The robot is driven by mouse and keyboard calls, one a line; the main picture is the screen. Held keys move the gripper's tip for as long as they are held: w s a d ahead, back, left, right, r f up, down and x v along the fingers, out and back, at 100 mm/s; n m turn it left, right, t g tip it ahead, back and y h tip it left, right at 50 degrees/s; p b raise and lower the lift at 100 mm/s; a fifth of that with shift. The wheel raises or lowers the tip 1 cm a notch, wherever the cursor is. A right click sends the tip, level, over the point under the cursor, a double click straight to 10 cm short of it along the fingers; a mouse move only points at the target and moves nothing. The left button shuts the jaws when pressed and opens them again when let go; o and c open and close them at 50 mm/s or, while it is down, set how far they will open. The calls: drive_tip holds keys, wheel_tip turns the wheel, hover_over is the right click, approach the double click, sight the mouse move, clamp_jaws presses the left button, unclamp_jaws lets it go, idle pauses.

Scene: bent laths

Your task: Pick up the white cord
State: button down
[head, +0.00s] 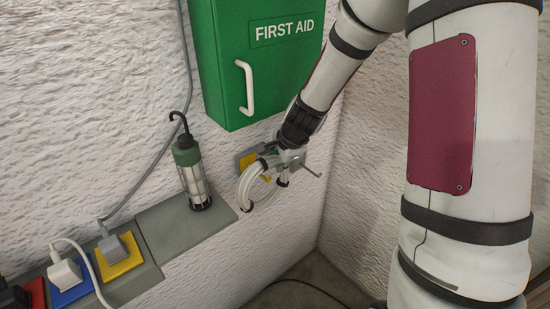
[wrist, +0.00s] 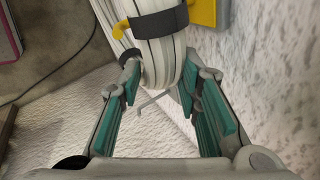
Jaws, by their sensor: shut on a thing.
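The white cord (head: 250,187) is a coil bound with black straps, close to the wall below the green cabinet. It also shows in the wrist view (wrist: 160,58), running down between the teal-padded fingers. My gripper (wrist: 159,82) is shut on the coil, one finger on each side; it also shows in the head view (head: 290,157). A yellow hook (wrist: 122,28) sticks out at the coil's left, and its yellow plate (wrist: 203,12) is at the right. The coil hides the part between. I cannot tell whether the coil's weight rests on the hook.
The green first aid cabinet (head: 265,60) hangs just above my gripper. A work lamp (head: 190,170) stands on the grey ledge (head: 160,235) to the left. Plugs sit in blue (head: 72,295) and yellow (head: 121,262) sockets. The wall corner is close on the right.

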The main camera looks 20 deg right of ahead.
drive_tip(key=s+d+p, duration=0.1)
drive_tip(key=s+p, duration=0.3)
drive_tip(key=s, duration=1.2)
drive_tip(key=shift+p, duration=0.35)
idle(1.0)
